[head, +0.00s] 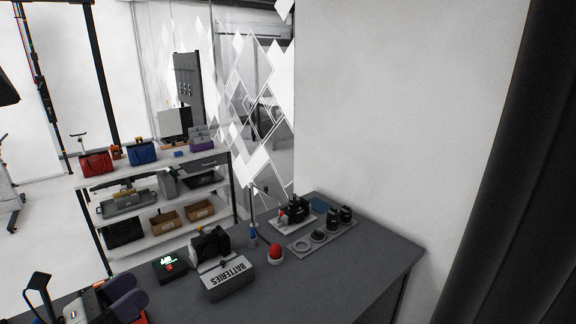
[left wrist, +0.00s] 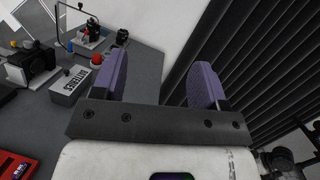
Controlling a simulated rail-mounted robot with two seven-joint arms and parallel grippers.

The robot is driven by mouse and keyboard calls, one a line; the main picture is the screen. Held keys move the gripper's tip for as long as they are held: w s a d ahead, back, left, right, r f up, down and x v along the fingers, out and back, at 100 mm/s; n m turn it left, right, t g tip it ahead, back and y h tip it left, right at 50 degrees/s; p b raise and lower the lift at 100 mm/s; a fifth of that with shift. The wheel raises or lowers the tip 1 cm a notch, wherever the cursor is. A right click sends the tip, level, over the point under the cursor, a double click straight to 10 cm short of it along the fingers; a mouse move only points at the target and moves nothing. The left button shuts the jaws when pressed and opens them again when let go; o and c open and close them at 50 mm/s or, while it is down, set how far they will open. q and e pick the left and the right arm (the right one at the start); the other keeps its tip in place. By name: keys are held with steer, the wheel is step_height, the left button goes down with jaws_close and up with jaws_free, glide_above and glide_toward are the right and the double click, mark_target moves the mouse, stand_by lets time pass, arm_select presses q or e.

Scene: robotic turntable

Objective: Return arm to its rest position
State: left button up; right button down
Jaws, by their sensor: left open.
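My left gripper (head: 124,297) shows at the lower left of the head view, over the near part of the dark grey table (head: 330,285). In the left wrist view its two purple-padded fingers (left wrist: 162,82) stand wide apart with nothing between them. Most of my left arm is out of the head view. My right gripper and arm do not show in either view.
The table holds a BATTERIES box (head: 229,279), a black device (head: 210,243), a red ball (head: 276,251) and a tray with lens-like parts (head: 322,236). Shelves (head: 160,238) stand behind. A dark curtain (head: 515,200) hangs at right. The table's front right is bare.

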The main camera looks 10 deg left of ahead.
arm_select(q)
steer(key=a+r+n+t+y, duration=0.25)
steer(key=n+y, duration=0.35)
steer(key=n, duration=0.3)
steer(key=a+r+n+t+y, duration=0.1)
steer(key=a+n+t+y, duration=0.3)
steer(key=n, duration=0.5)
step_height(320, 180, down, 12)
steer(key=s+n+g+y, duration=0.2)
steer(key=n+g+y, duration=0.7)
steer(key=n, duration=0.5)
steer(key=s+d+f+n+g+h, duration=0.3)
steer(key=s+d+f+g+h, duration=0.15)
steer(key=s+d+f, duration=0.65)
steer(key=s+d+f+n+g+h, duration=0.35)
steer(key=s+d+f+g, duration=0.25)
steer(key=s+f, duration=0.95)
step_height(320, 180, up, 28)
steer(key=p, duration=3)
steer(key=shift+w+r, duration=0.15)
steer(key=shift+w, duration=0.25)
steer(key=shift+d+m, duration=0.1)
steer(key=shift+m, duration=0.15)
